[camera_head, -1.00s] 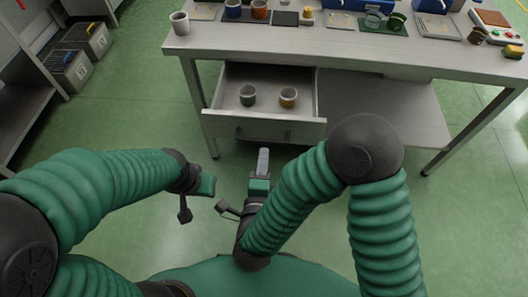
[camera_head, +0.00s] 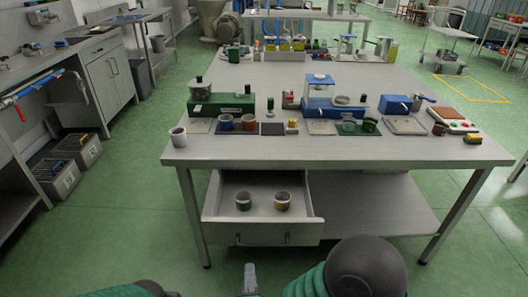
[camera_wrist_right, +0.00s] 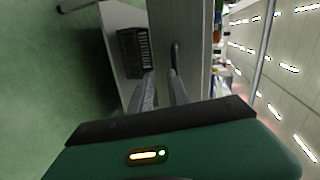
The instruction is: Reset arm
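My right gripper (camera_head: 250,278) shows at the bottom edge of the head view, below and in front of the open drawer (camera_head: 225,228), apart from it. In the right wrist view its two fingers (camera_wrist_right: 162,76) stand apart with nothing between them, and the drawer's handle (camera_wrist_right: 176,52) shows beyond them. A bit of my left arm shows at the bottom left of the head view; my left gripper is out of the picture.
Labelled grey bins (camera_head: 58,178) stand on the left. The green floor around the bench is clear.

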